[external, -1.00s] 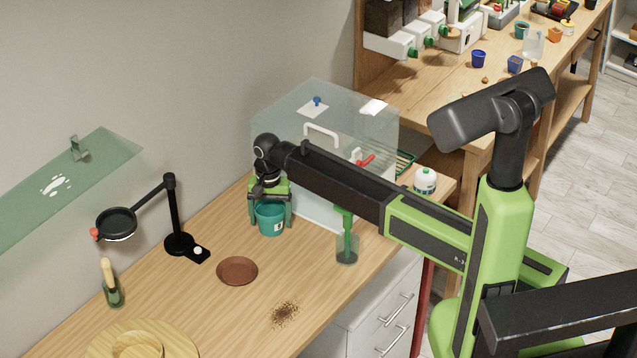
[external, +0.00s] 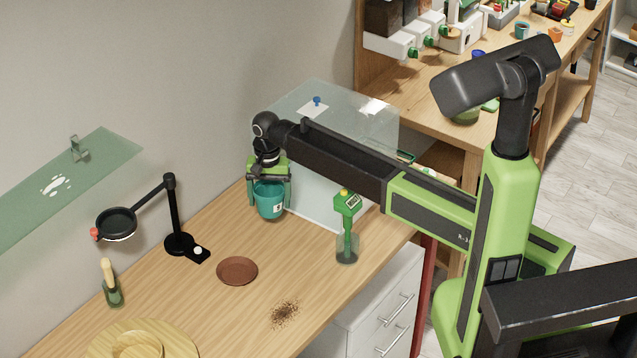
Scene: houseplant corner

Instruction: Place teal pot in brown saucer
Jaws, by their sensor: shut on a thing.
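The teal pot (external: 270,204) is upright between the fingers of my gripper (external: 270,192), which is shut on it. A small white label shows on the pot's side. The pot appears to hang just above the wooden bench, in front of the clear box. The brown saucer (external: 237,271) lies flat and empty on the bench, nearer the camera and a little left of the pot. The pot and saucer are apart.
A black lamp-like stand (external: 178,243) is left of the saucer. A green meter in a glass (external: 347,240) stands to the right. Spilled soil (external: 285,314) lies in front. A clear box (external: 325,150) is behind. Bare wood lies between pot and saucer.

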